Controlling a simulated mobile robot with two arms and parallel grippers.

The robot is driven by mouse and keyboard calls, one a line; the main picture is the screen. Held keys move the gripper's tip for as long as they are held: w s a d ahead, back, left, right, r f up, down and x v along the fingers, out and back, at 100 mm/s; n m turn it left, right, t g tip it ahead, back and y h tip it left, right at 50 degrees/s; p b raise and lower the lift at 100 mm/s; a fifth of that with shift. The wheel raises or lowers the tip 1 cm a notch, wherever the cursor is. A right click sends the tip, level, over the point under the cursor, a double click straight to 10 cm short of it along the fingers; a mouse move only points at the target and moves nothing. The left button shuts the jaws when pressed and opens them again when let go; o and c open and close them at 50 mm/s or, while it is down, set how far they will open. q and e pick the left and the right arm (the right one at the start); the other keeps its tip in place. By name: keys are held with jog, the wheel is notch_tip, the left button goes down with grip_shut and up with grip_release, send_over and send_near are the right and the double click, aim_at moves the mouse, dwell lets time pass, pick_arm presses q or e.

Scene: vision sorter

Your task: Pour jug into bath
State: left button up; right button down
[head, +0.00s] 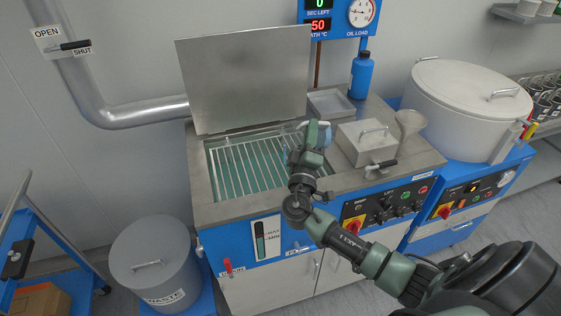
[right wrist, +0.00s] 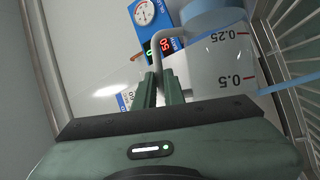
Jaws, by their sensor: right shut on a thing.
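The bath (head: 203,178) is a steel-rimmed tank with a wire rack over greenish liquid. Its flat lid (head: 245,80) stands raised at the back. My right gripper (head: 314,130) is over the bath's right end, its fingers (right wrist: 160,88) shut on the pale handle of the jug. The clear jug (right wrist: 222,62) shows 0.25 and 0.5 marks and a blue band at one end in the right wrist view. In the head view the jug (head: 326,137) is mostly hidden by my gripper; I cannot tell its tilt or how full it is. My left gripper is out of view.
Right of the bath are a steel box (head: 361,131) with a handle, a shallow tray (head: 331,103), a blue bottle (head: 361,76) and a funnel (head: 409,122). A large lidded drum (head: 465,100) stands farther right. A waste bin (head: 155,262) stands front left.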

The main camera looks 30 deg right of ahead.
jog(key=shift+w+a+f+n+b, duration=0.15)
jog(key=shift+a+n+b, duration=0.25)
jog(key=shift+a+b, duration=0.1)
jog(key=shift+w+a+f+n+t+b, duration=0.1)
jog(key=shift+a+f+n+t+b, duration=0.2)
jog(key=shift+n+t+b, duration=0.35)
jog(key=shift+w+a+f+n+t+b, duration=0.15)
jog(key=shift+a+n+t+b, duration=0.2)
jog(key=shift+b, duration=0.45)
